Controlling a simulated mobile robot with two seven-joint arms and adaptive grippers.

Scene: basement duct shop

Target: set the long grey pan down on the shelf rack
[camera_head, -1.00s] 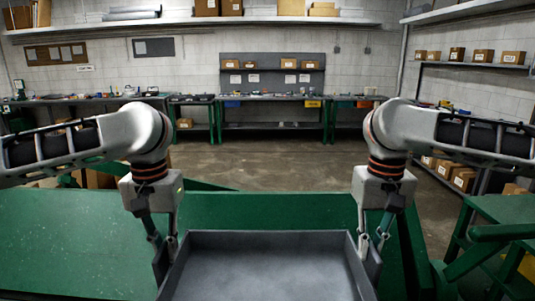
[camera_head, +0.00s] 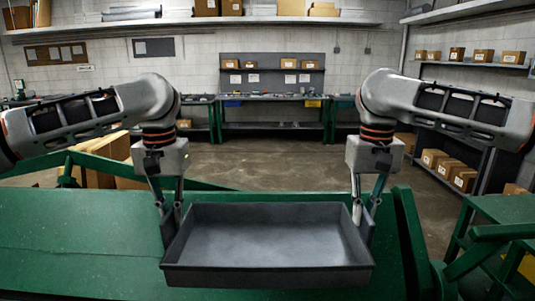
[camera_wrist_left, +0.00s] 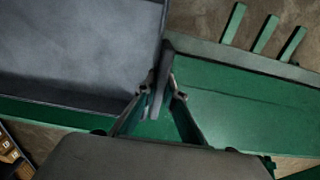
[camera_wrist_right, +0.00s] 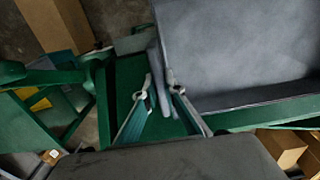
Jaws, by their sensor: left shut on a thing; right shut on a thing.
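The long grey pan (camera_head: 268,245) is an open, empty, shallow tray in the lower middle of the head view. It looks level and is above the green bench; I cannot tell whether it touches it. My left gripper (camera_head: 170,222) is shut on the pan's left end wall, and the pan also shows in the left wrist view (camera_wrist_left: 75,45). My right gripper (camera_head: 362,215) is shut on the right end wall, and the pan shows in the right wrist view (camera_wrist_right: 235,50). A shelf rack (camera_head: 475,64) with cardboard boxes stands along the right wall.
The green bench (camera_head: 75,235) spreads under and left of the pan. A green stand (camera_head: 500,232) is at the lower right. Cardboard boxes (camera_head: 105,165) are behind the bench at left. Open floor (camera_head: 270,165) lies beyond, before the back workbenches.

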